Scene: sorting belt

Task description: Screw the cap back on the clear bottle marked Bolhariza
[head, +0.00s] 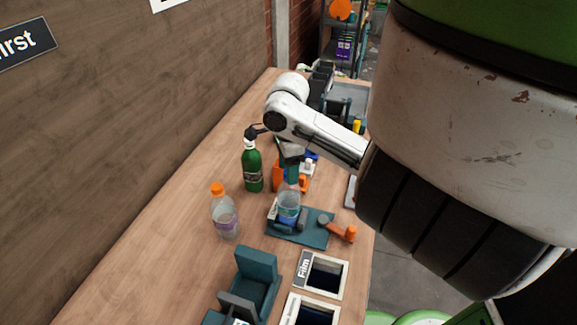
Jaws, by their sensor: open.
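A clear bottle (289,207) with a bluish band stands upright in a teal holder (312,236). Its neck and top are partly hidden by my gripper (291,177), which is open and points down right over it; whether they touch cannot be told. Another clear bottle (225,217) with an orange cap and a purple label stands on the table to the left. The name Bolhariza is not readable on either bottle. No loose cap can be made out.
An orange-handled lever (340,230) sticks out right of the holder. A teal stand (258,275) and a bin opening marked Film (327,275) are in front. The wooden tabletop (165,237) is clear at left.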

